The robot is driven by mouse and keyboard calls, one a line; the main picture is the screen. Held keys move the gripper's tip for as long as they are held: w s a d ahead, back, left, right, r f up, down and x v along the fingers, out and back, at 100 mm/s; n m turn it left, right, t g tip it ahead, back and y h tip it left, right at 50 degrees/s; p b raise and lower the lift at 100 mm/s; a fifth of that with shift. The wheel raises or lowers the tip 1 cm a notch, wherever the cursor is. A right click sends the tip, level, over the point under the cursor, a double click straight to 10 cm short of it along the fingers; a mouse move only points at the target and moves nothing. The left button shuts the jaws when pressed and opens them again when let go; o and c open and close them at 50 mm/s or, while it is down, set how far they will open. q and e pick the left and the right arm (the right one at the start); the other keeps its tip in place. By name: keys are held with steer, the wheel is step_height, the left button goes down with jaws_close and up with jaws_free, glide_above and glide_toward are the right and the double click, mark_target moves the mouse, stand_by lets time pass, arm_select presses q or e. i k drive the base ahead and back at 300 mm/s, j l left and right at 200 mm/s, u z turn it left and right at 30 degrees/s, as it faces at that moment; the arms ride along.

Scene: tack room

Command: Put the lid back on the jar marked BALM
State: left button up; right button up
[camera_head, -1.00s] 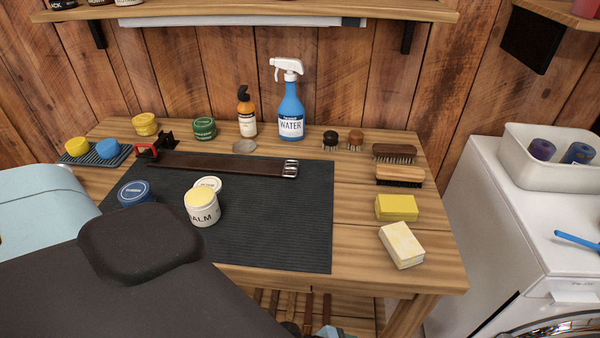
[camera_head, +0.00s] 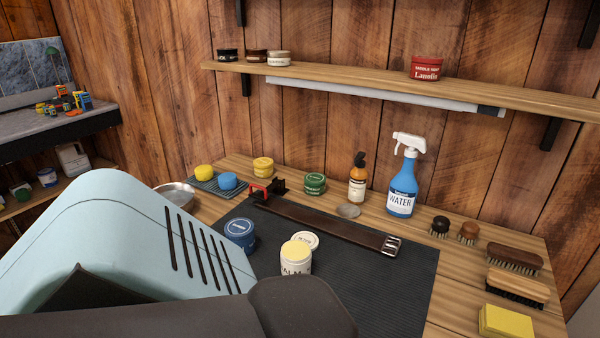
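The white jar marked BALM (camera_head: 296,262) stands upright and open on the dark mat, with pale yellow balm showing at its top. Its lower part is hidden behind a dark grey part of my arm. A round white lid (camera_head: 307,239) with print on it lies just behind and right of the jar; I cannot tell whether it touches the jar. My light blue and dark grey arm fills the lower left and hides the mat's near part. Neither gripper shows in the view.
A blue tin (camera_head: 240,233) stands left of the jar. A brown strap (camera_head: 325,227) with a buckle crosses the dark mat (camera_head: 390,290) behind it. A blue spray bottle (camera_head: 402,185), an orange bottle (camera_head: 358,180) and a green tin (camera_head: 315,183) stand at the back. Brushes (camera_head: 514,258) lie at the right.

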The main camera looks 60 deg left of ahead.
mark_target(295, 255)
steer(key=i, duration=0.45)
steer(key=u, duration=2.35)
